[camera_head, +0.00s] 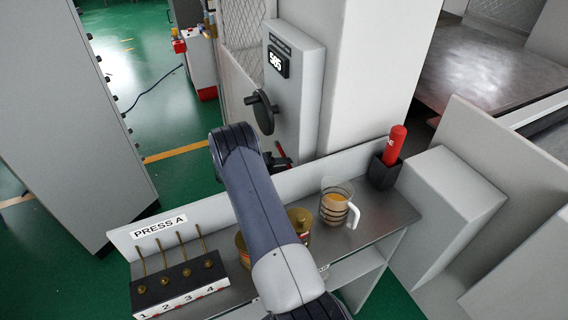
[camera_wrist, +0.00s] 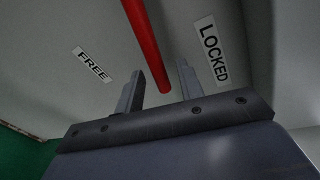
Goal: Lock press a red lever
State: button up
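The red lever (camera_wrist: 146,45) is a round rod in the wrist view, running from the top edge down to a blunt end. A small red part, likely the same lever, shows beside my arm in the head view (camera_head: 281,151). A FREE label (camera_wrist: 94,64) lies left of the lever and a LOCKED label (camera_wrist: 213,51) right of it, on a pale panel. My gripper (camera_wrist: 160,67) is open, with one finger on each side of the lever in the picture. I cannot tell whether either finger touches it. In the head view my arm hides the gripper.
The bench below (camera_head: 375,217) holds a glass mug (camera_head: 337,203), a red bottle in a black holder (camera_head: 384,171), brass-coloured tins and a numbered block with pins (camera_head: 178,282).

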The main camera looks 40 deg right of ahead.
jog(key=shift+c, duration=0.3)
grip_shut()
dwell(0.3)
